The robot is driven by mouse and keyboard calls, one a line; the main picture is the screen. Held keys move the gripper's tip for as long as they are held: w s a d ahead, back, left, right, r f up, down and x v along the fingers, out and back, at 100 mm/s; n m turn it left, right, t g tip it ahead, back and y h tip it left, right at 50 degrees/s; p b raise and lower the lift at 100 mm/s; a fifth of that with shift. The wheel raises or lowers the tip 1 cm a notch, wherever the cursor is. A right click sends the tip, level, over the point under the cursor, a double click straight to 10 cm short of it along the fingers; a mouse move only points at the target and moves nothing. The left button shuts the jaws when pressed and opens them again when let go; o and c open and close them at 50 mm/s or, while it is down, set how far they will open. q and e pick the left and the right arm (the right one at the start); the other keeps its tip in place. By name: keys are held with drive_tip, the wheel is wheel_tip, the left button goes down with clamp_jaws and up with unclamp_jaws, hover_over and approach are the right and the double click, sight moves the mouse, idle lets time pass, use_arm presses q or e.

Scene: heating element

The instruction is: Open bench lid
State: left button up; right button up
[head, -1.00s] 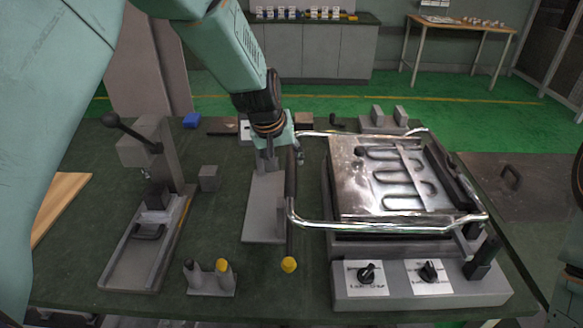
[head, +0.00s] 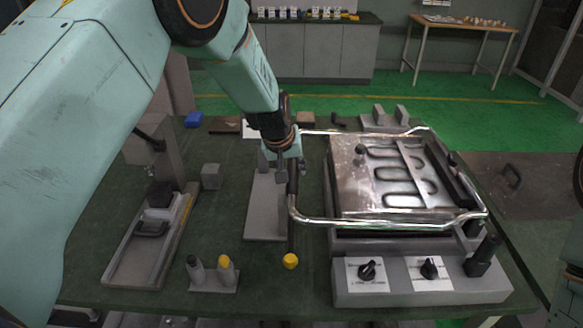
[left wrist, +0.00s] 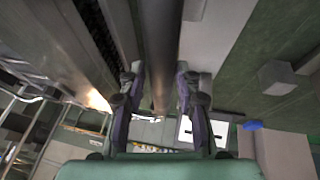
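The bench unit (head: 420,287) is a grey box with a shiny metal plate (head: 352,200) and dark looped heating element (head: 405,187) on top. A chrome tube frame (head: 370,224) surrounds the plate and lies about level. A dark handle bar (head: 292,205) joins the frame's ends at its left side. My left gripper (head: 290,172) is at the handle bar, with one finger on each side. In the left wrist view the bar (left wrist: 162,50) runs between the fingers (left wrist: 160,85), which look spread with narrow gaps. My right gripper is out of view.
A lever press (head: 150,235) stands at the left of the green bench. Two small posts (head: 212,275), one yellow-topped, stand at the front. A grey block (head: 211,177) lies behind them. A yellow knob (head: 290,261) sits near the bar's front end. Knobs (head: 367,270) face forward.

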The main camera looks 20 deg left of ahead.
use_arm(q)
drive_tip(key=shift+a, duration=0.1)
clamp_jaws()
drive_tip(key=shift+r, duration=0.15)
